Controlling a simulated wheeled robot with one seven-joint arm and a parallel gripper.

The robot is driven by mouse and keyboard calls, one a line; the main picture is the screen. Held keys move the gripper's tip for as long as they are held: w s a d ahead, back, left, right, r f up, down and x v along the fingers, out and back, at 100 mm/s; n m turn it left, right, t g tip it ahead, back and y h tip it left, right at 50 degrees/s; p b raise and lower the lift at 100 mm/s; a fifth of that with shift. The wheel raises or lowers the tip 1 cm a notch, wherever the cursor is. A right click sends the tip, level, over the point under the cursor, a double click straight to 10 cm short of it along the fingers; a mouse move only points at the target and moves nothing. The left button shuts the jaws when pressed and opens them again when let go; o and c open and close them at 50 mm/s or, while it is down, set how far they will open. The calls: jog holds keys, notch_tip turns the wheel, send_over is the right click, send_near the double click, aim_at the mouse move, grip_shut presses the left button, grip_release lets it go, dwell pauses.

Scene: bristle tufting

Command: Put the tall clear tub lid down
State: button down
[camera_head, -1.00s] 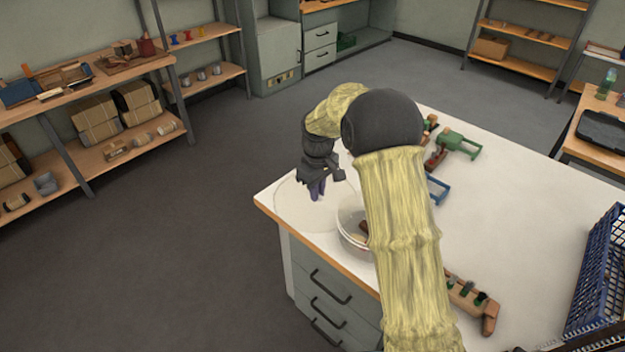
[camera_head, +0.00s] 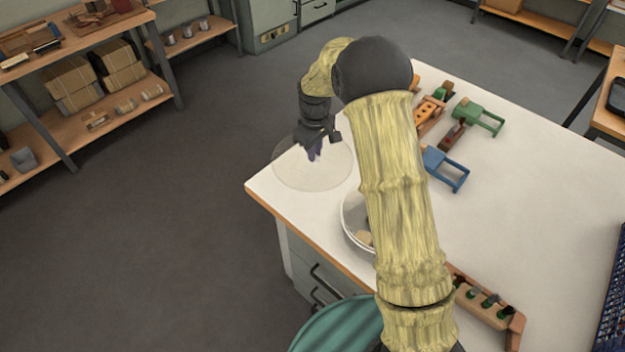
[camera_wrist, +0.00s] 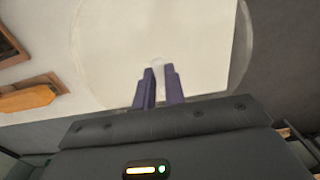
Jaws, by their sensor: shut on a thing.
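The clear lid (camera_head: 292,178) is a thin, round, see-through disc at the left corner of the white table (camera_head: 540,210). Part of it shows past the table's edge. It fills the top of the wrist view (camera_wrist: 100,50). My gripper (camera_head: 314,155) points down with its purple fingers shut on the lid's middle; the fingers also show in the wrist view (camera_wrist: 159,88). The lid looks about level; I cannot tell whether it touches the tabletop. A round, open tub (camera_head: 349,228) with brownish pieces in it stands nearby, partly hidden by my arm.
Blue (camera_head: 445,170), green (camera_head: 478,117) and orange (camera_head: 430,115) tools lie right of my arm. A wooden holder (camera_head: 490,305) with several green-marked pieces is at the front. A blue crate (camera_head: 612,305) stands at the right edge. The table's middle right is clear.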

aim_at(315, 166)
jog(key=shift+d+f+p, duration=0.1)
jog(key=shift+f+p, duration=0.2)
jog(key=shift+f, duration=2.8)
jog(key=shift+f, duration=1.9)
jog(key=shift+f, duration=0.1)
jog(key=c, duration=1.5)
grip_release()
notch_tip(315, 166, up, 12)
jog(key=shift+r+b, duration=0.15)
jog(key=shift+b, duration=0.3)
